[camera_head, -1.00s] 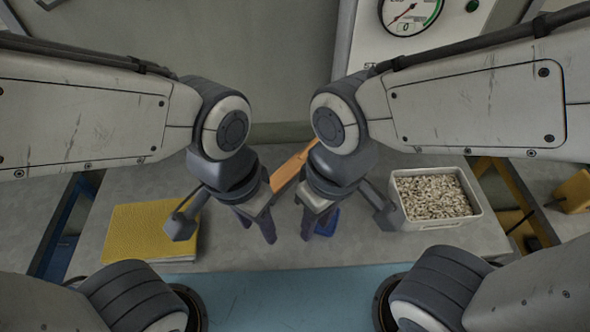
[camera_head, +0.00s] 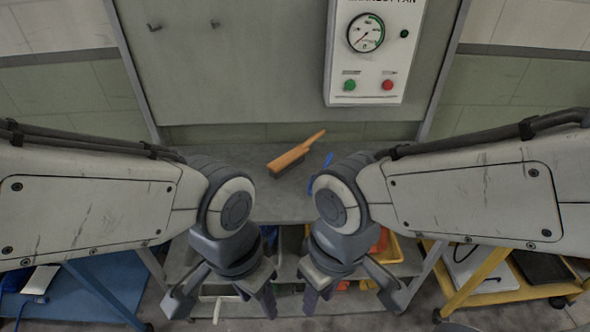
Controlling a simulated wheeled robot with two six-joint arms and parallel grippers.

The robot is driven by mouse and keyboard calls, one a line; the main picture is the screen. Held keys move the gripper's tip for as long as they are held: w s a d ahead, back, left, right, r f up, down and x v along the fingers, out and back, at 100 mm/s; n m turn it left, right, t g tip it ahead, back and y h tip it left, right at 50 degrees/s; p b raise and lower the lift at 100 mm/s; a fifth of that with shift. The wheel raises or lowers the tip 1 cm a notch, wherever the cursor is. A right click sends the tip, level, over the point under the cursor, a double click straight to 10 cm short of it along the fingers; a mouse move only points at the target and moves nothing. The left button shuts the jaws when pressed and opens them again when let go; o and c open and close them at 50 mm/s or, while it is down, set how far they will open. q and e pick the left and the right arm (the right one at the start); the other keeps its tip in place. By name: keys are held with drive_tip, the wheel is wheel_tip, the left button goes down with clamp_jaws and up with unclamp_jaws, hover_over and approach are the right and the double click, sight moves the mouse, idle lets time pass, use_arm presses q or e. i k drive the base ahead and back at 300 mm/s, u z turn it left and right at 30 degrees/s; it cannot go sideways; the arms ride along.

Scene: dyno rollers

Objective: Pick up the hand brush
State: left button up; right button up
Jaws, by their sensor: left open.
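The hand brush (camera_head: 290,158) lies on the grey bench top, near its back. It has a tan wooden body, a handle pointing up and right, and dark bristles underneath. My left gripper (camera_head: 256,298) is open and empty, low in the view, in front of the bench and below the brush. My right gripper (camera_head: 318,292) hangs beside it to the right, also empty, with its fingers apart. Neither gripper touches the brush.
A blue object (camera_head: 322,172) lies right of the brush, partly hidden by my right arm. A white gauge panel (camera_head: 374,52) hangs on the back wall. Shelves with coloured bins sit below the bench. A blue cart (camera_head: 88,290) stands left, a yellow-framed cart (camera_head: 462,282) right.

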sight(278, 168)
drive_tip(key=z, duration=0.3)
drive_tip(key=i, duration=0.75)
drive_tip(key=u, duration=0.3)
drive_tip(key=k, duration=1.3)
drive_tip(key=z, duration=0.55)
drive_tip(key=i, duration=1.75)
drive_tip(key=u, duration=0.55)
